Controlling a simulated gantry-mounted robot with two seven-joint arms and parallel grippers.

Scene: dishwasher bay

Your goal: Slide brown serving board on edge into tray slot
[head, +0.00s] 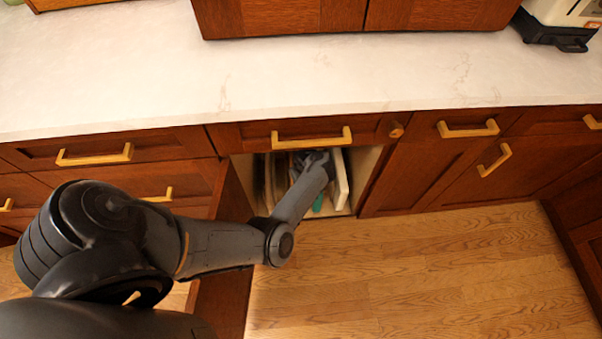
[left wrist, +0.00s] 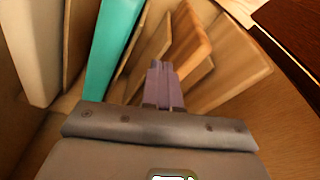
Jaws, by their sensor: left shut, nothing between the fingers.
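My left arm reaches into the open cabinet under the counter. The left gripper (left wrist: 163,88) is shut and empty among boards standing on edge. In the left wrist view, an orange-brown board (left wrist: 192,38) stands just right of the fingertips, and a lighter brown board (left wrist: 238,62) stands further right. I cannot tell which is the serving board. A teal board (left wrist: 112,45) and thin brown boards (left wrist: 80,35) stand left of the fingers. The tray slots are hard to make out. In the head view my arm hides much of the cabinet's inside. The right gripper is not in view.
A thick cream board (head: 342,182) stands near the cabinet's right wall; it also shows in the left wrist view (left wrist: 30,50). An open cabinet door (head: 226,250) stands left of the opening. The counter (head: 330,75) overhangs above. The wooden floor (head: 430,280) is clear at right.

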